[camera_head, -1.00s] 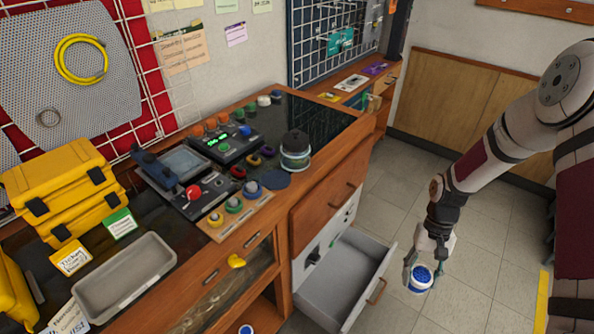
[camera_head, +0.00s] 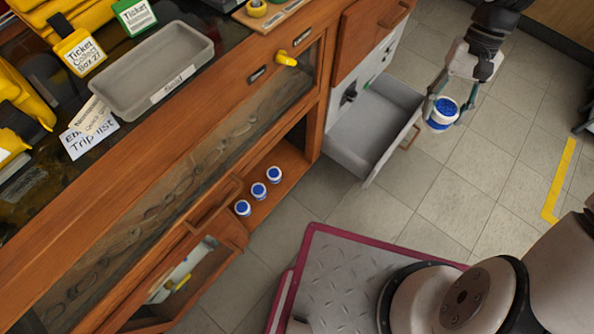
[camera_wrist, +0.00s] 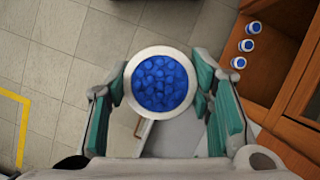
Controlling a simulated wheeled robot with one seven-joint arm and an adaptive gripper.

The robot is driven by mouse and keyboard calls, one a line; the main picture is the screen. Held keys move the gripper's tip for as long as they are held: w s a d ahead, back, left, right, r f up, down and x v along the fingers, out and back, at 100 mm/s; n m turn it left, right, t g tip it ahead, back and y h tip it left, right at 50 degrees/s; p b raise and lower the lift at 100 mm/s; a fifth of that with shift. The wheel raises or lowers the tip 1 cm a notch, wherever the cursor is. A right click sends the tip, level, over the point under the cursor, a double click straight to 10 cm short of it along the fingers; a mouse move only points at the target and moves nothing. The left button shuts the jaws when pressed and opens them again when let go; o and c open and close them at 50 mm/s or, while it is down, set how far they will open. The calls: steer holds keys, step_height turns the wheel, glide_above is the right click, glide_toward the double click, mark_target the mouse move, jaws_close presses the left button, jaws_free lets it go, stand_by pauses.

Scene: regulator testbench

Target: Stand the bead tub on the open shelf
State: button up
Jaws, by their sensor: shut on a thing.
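The bead tub (camera_head: 442,117), a white round tub full of blue beads, is held upright in my gripper (camera_head: 443,112) above the floor, right of the open drawer. In the wrist view the tub (camera_wrist: 160,84) sits between the two green finger pads of my gripper (camera_wrist: 163,90), which are shut on its sides. The open shelf (camera_head: 286,160) is the low wooden bay in the bench, left of and apart from my gripper. Three similar blue-topped tubs (camera_head: 258,190) stand in a row on it, and they also show at the upper right of the wrist view (camera_wrist: 246,45).
The pulled-out grey drawer (camera_head: 372,135) juts out between my gripper and the shelf. A grey tray (camera_head: 150,70) lies on the bench top. The tiled floor (camera_head: 510,130) around my gripper is clear.

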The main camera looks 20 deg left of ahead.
steer(key=shift+w+d+f+b, duration=0.1)
steer(key=shift+d+f+b, duration=0.35)
steer(key=shift+b, duration=2.1)
steer(key=shift+s+f+b, duration=0.2)
steer(key=shift+b, duration=1.05)
steer(key=shift+s+f+b, duration=0.2)
steer(key=shift+s+b, duration=0.05)
steer(key=shift+b, duration=0.35)
